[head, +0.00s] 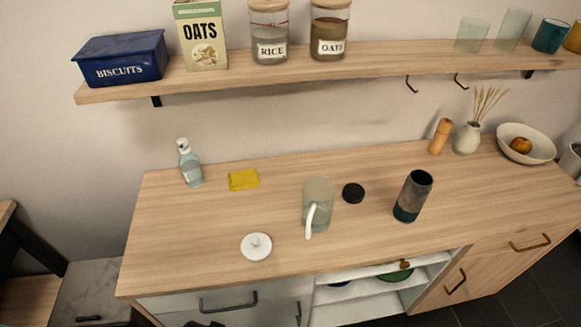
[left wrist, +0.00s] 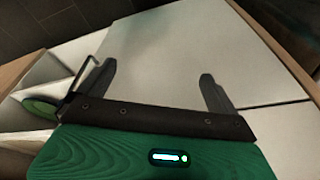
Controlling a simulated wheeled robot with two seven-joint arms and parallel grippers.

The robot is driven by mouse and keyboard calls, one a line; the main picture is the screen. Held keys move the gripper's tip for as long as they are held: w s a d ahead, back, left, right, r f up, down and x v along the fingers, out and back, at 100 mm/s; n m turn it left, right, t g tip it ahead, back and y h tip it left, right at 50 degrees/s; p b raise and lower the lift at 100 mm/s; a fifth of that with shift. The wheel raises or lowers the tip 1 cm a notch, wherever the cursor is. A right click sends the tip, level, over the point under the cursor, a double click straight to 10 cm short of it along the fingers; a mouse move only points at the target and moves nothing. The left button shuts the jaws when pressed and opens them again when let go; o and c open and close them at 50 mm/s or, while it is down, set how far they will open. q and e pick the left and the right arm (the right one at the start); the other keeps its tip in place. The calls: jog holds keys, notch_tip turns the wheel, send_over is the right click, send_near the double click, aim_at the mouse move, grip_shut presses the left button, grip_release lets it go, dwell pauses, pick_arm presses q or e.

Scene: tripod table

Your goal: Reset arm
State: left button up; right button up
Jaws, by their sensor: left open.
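My left gripper (left wrist: 157,88) shows in the left wrist view with its two dark fingers spread wide apart. Nothing is held between them. They are in front of a pale, flat cabinet panel (left wrist: 160,50). A thin dark bar handle (left wrist: 80,75) is close beside the left finger; I cannot tell whether they touch. My right gripper is in neither view.
The wooden counter (head: 200,220) holds a soap bottle (head: 190,165), yellow sponge (head: 243,179), white lid (head: 256,246), glass jug (head: 318,200), black lid (head: 353,193) and dark tumbler (head: 412,197). Below, an open cabinet (head: 360,290) holds dishes. A laden wall shelf (head: 210,78) runs above.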

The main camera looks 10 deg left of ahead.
pick_arm(q)
jog(key=s+f, duration=0.4)
jog(key=f, duration=0.9)
jog(key=s+a+f+g, duration=0.1)
jog(key=s+a+f, duration=0.1)
jog(key=s+f, duration=0.6)
jog(key=s+a+f, duration=0.2)
jog(key=s+f, duration=0.6)
jog(key=s, duration=0.1)
jog(key=shift+s+f+g, duration=0.35)
jog(key=shift+s+g, duration=0.05)
